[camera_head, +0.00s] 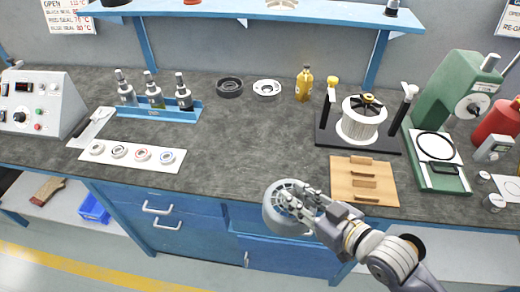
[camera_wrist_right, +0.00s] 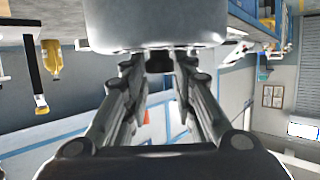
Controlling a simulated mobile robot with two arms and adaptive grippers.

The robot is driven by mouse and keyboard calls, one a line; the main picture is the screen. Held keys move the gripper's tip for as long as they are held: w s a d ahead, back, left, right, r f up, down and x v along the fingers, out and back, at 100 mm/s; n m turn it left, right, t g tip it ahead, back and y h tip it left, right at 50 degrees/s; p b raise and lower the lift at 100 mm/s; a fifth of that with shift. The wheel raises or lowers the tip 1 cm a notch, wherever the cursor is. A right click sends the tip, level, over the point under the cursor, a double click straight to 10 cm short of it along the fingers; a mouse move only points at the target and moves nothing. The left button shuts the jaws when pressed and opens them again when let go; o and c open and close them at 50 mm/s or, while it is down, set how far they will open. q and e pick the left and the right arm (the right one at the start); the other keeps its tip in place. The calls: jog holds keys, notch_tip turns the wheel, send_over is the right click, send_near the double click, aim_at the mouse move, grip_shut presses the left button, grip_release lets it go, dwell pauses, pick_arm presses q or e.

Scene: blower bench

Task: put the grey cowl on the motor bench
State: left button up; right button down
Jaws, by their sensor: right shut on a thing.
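The grey cowl (camera_head: 275,215) is a round, pale grey cup with a slotted top. My right gripper (camera_head: 300,200) is shut on it and holds it at the bench's front edge, in front of the blue drawers. In the right wrist view the cowl (camera_wrist_right: 155,22) fills the top middle, between and beyond the fingertips (camera_wrist_right: 160,62). The motor bench (camera_head: 358,143) is a black base bearing a white round motor (camera_head: 362,118) with a black and yellow top. It stands behind and to the right of the cowl, apart from it. My left gripper is not in view.
A wooden board (camera_head: 345,190) with several blocks lies in front. A green press (camera_head: 460,90) stands right. A yellow bottle (camera_head: 304,83) stands behind. The grey worktop's middle (camera_head: 240,130) is clear.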

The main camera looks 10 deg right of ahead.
jog(key=shift+w+a+r+m+t+h+b, duration=0.3)
jog(key=shift+w+r+m+t+h+b, duration=0.15)
jog(key=shift+m+h, duration=0.4)
jog(key=shift+w+r+m+h, duration=0.1)
jog(key=shift+r+m+h, duration=0.1)
jog(key=shift+m+h, duration=0.05)
jog(key=shift+w+r+t+h, duration=0.2)
jog(key=shift+r+t+h, duration=0.05)
jog(key=shift+r+h, duration=0.05)
pick_arm(q)
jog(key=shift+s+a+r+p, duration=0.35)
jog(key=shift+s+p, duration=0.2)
jog(key=shift+p, duration=0.1)
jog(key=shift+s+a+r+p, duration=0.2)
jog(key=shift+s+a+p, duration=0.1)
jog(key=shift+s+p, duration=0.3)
pick_arm(e)
jog(key=shift+m, duration=0.3)
jog(key=shift+w+d+f, duration=0.65)
jog(key=shift+w+f, duration=0.2)
jog(key=shift+w, duration=1.7)
jog(key=shift+w+d+f, duration=0.65)
jog(key=shift+w+f, duration=0.15)
jog(key=shift+w, duration=1.8)
jog(key=shift+w+d+f, duration=0.65)
jog(key=shift+w+f, duration=0.2)
jog(key=shift+w, duration=1.7)
jog(key=c, duration=1.3)
grip_release()
jog(key=shift+f, duration=0.1)
